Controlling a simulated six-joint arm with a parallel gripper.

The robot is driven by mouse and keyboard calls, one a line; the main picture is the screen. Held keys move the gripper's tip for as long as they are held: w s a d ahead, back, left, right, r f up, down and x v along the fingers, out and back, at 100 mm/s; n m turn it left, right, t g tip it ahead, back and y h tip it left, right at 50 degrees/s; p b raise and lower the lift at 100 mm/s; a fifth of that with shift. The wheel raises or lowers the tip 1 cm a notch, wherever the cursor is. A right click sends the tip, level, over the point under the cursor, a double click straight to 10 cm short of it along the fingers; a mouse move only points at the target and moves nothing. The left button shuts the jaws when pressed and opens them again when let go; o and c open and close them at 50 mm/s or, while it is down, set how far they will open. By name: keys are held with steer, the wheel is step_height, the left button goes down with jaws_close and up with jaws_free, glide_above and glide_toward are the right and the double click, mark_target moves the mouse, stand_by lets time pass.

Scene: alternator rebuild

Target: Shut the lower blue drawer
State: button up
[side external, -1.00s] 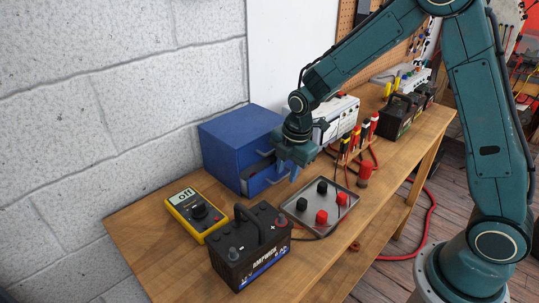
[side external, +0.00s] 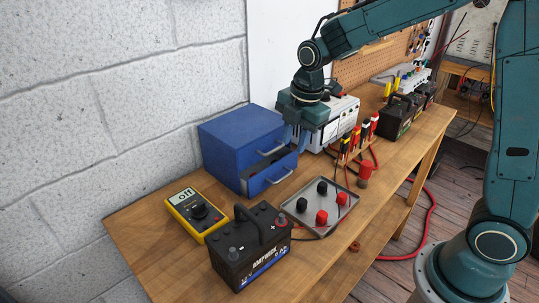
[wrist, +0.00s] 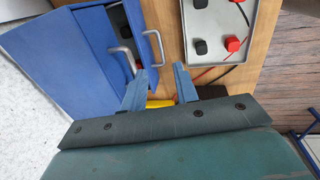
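The blue two-drawer cabinet (side external: 228,140) stands on the bench against the wall. Its lower blue drawer (side external: 262,181) sticks out below the upper drawer, part open, with its grey handle toward the bench front. In the wrist view the lower drawer (wrist: 151,22) shows dark and red contents in its gap, and its handle lies beyond the upper handle (wrist: 122,56). My gripper (side external: 300,143) is above and to the right of the drawer, pointing down and apart from it. In the wrist view its two blue fingers (wrist: 160,88) are spread with nothing held.
A grey tray (side external: 299,219) with red and black caps lies in front of the drawer. A yellow multimeter (side external: 197,213) and black battery (side external: 249,248) are to the left.

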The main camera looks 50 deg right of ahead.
steer(key=shift+s+r, duration=0.2)
steer(key=shift+r, duration=0.7)
steer(key=shift+s+r, duration=0.15)
steer(key=shift+r, duration=0.75)
steer(key=shift+d+f, duration=0.1)
steer(key=shift+d, duration=0.05)
jaws_close()
steer(key=s+d+f+m+t+y, duration=0.1)
steer(key=s+d+f+t+y, duration=0.2)
steer(key=s, duration=0.5)
steer(key=shift+d+f+y, duration=0.3)
steer(key=shift+f+y, duration=0.4)
steer(key=shift+f, duration=0.15)
